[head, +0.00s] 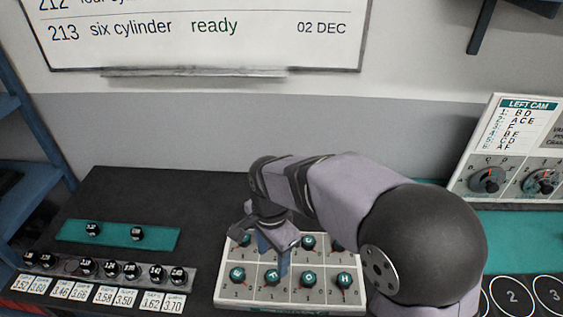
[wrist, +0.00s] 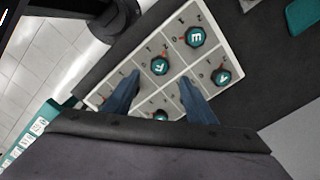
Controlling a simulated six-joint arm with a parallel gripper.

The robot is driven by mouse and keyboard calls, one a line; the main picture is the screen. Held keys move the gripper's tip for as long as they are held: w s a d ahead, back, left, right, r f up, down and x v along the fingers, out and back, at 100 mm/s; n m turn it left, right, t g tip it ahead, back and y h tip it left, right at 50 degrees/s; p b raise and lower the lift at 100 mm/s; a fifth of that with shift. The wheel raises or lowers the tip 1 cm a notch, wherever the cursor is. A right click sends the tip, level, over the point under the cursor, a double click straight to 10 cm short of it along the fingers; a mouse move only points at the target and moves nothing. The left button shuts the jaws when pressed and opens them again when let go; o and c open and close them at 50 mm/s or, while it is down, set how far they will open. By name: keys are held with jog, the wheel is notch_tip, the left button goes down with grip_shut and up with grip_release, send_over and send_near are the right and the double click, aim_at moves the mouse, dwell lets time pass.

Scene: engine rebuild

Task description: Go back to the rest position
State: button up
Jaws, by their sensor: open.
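My gripper (head: 283,262) hangs over the white tray (head: 220,290) with its blue fingers pointing down. In the wrist view the two fingers of my gripper (wrist: 160,92) are apart, with nothing held between them. The white tray (wrist: 235,55) is divided into cells holding several teal-topped, lettered parts. Parts marked E (wrist: 195,37) and F (wrist: 159,65) lie beyond the fingertips, and another teal-topped part (wrist: 221,76) sits to the right. In the head view the part marked H (head: 344,280) stands at the tray's right. My arm hides some cells.
A rack (head: 70,266) with several black parts and number cards is at left, before a teal mat (head: 115,240) bearing two black parts. A LEFT CAM board (head: 485,150) with dials stands at right, above numbered circles (head: 512,296). The dark bench (head: 175,195) behind the mat is clear.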

jog(key=n, duration=0.4)
jog(key=shift+w+a, duration=0.2)
jog(key=shift+w, duration=0.1)
jog(key=shift+f+n, duration=0.2)
jog(key=shift+n, duration=0.9)
jog(key=s+f+n, duration=0.1)
jog(key=n, duration=0.1)
jog(key=s+d+f+n, duration=0.1)
jog(key=n, duration=0.1)
jog(key=s+d+f+n, duration=0.1)
jog(key=n, duration=0.1)
jog(key=shift+s+d+f, duration=0.1)
jog(key=shift+s+f, duration=0.1)
jog(key=shift+s, duration=0.1)
jog(key=s+d+m, duration=0.1)
jog(key=s+d, duration=0.2)
jog(key=d, duration=0.6)
jog(key=s+d+m, duration=0.1)
jog(key=s+d, duration=0.2)
jog(key=d, duration=0.5)
jog(key=shift+s+d+r+m, duration=0.15)
jog(key=shift+s+d+m, duration=0.15)
jog(key=shift+d, duration=0.05)
